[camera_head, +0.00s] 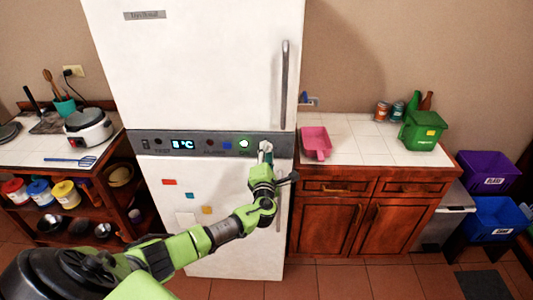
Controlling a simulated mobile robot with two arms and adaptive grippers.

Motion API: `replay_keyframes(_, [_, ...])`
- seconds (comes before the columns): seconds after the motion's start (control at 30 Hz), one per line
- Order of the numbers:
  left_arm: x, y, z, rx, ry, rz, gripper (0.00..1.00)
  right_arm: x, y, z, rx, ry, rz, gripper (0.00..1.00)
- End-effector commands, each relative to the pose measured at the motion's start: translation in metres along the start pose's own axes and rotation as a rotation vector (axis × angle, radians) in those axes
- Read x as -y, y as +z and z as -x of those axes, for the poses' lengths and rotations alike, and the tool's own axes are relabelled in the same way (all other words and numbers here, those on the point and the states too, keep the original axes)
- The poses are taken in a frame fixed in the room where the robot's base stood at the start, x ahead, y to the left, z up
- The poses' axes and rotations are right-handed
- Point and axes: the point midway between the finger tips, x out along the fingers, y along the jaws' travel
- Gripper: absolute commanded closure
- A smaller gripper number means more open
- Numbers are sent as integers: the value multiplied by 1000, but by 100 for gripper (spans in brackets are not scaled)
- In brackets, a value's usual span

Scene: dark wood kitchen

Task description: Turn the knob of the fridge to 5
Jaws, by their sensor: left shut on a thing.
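The white fridge (215,70) stands in the middle of the head view with its doors closed. My left gripper (265,150) is at the right end of this strip and is shut on the knob there. The gripper hides most of the knob, so its setting cannot be read. My right gripper is not in view.
A vertical handle (285,85) is on the upper door, just above and right of my left gripper. Counters stand on both sides, with a pink container (316,142) and a green bin (422,131) at the right. The tiled floor (340,278) in front is clear.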

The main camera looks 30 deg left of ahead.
Motion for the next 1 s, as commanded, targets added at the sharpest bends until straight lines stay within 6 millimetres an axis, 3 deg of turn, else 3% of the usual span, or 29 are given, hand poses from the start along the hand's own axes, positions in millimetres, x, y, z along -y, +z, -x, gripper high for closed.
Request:
replay_keyframes(0.77, [3,-2,1,-2,-5,-99,95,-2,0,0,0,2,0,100])
replay_keyframes(0.8, [3,-2,1,-2,-5,-99,64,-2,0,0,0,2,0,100])
replay_keyframes(0.83, [3,-2,1,-2,-5,-99,57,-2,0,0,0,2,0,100])
replay_keyframes(1.0, [1,-1,1,-1,-3,-97,57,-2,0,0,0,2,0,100])
